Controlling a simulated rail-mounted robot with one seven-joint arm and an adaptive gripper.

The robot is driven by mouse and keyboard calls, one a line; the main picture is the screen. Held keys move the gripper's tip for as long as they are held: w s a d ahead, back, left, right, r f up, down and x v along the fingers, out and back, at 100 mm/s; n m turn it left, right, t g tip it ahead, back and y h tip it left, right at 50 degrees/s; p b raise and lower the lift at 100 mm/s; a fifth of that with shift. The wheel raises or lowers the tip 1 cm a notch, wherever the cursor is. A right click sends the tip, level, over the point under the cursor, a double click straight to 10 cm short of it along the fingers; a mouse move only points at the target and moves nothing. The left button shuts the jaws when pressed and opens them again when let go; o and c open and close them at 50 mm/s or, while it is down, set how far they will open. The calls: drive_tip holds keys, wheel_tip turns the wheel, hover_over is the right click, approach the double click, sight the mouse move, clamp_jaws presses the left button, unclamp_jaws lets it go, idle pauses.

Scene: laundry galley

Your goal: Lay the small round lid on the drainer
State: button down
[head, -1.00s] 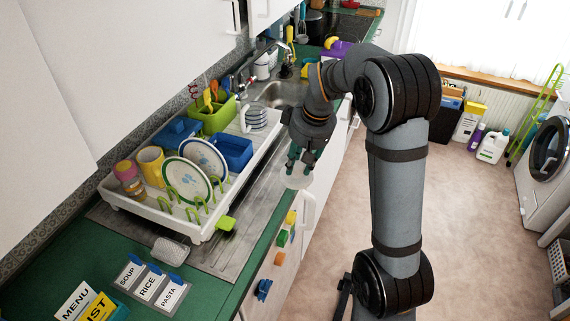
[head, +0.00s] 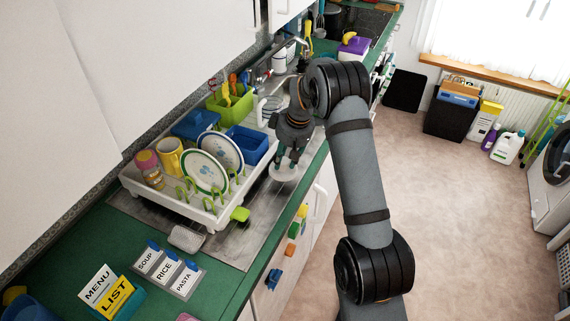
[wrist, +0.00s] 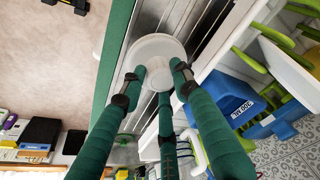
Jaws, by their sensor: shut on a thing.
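My gripper (head: 286,165) is shut on the small round white lid (head: 284,174). In the wrist view my green fingers (wrist: 158,75) close around the middle of the lid (wrist: 158,47), which is held roughly flat. The lid hangs above the ridged metal draining board (head: 237,243), near its counter-front edge. The white dish drainer (head: 160,201) stands on this board to the left of the lid. Its rim shows in the wrist view (wrist: 232,32). Whether the lid touches anything is hard to tell.
The drainer holds two plates (head: 204,172), a yellow mug (head: 169,157), a pink-topped jar (head: 148,169) and a blue bin (head: 247,146). A light brush or sponge (head: 187,238) lies in front. Bare ridged metal shows to the right of the drainer.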

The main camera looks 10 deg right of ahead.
sight(285, 168)
drive_tip(key=x, duration=0.1)
drive_tip(key=p+x, duration=0.1)
drive_tip(key=x, duration=0.1)
drive_tip(key=shift+s+d+f, duration=0.1)
drive_tip(key=shift+s, duration=0.3)
drive_tip(key=shift+f, duration=0.5)
drive_tip(key=c, duration=1.3)
unclamp_jaws()
drive_tip(key=shift+f, duration=0.1)
